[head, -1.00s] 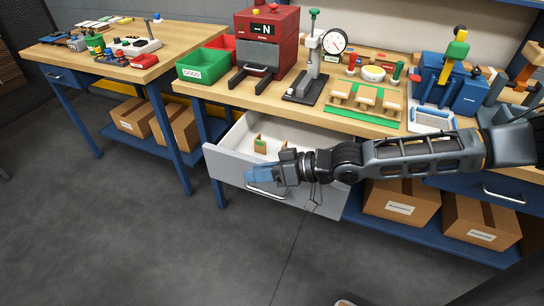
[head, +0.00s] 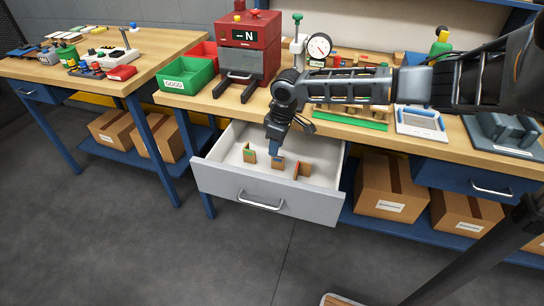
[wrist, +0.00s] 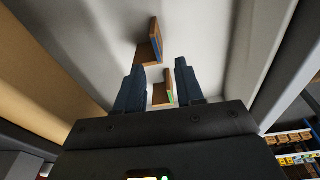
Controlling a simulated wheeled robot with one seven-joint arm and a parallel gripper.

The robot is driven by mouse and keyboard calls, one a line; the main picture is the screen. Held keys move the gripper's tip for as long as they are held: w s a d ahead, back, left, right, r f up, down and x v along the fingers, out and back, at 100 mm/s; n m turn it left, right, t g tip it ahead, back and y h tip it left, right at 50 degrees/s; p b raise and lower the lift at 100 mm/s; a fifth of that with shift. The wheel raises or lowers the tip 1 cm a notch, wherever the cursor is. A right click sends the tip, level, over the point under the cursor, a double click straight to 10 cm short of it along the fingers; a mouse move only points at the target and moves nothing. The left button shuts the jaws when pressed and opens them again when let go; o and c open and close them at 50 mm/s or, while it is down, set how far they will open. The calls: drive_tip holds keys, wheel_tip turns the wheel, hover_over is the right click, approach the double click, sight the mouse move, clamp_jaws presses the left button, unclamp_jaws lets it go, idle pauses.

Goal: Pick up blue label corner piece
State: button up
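The blue label corner piece (head: 278,164) is a small brown angled piece in the open drawer, between two similar pieces. The wrist view shows its blue face (wrist: 156,45) beyond my fingertips. My gripper (head: 275,152) points down into the drawer over this piece and partly hides it in the head view. In the wrist view my two fingers (wrist: 160,65) are apart with nothing held. A green label corner piece (head: 249,154) stands to the left; in the wrist view it (wrist: 163,95) shows low between the fingers. Whether any finger touches a piece cannot be told.
A corner piece with a red face (head: 302,170) stands to the right in the drawer. The bench top (head: 230,104) overhangs behind, with a red machine (head: 250,40) and a green bin (head: 186,76).

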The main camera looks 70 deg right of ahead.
sight(279, 169)
drive_tip(key=shift+s+d+n+g, duration=0.3)
drive_tip(key=shift+s+g, duration=0.1)
drive_tip(key=shift+g, duration=0.5)
drive_tip(key=shift+s+f+p, duration=0.1)
drive_tip(key=shift+f+p, duration=0.25)
drive_tip(key=shift+f, duration=3.5)
clamp_jaws()
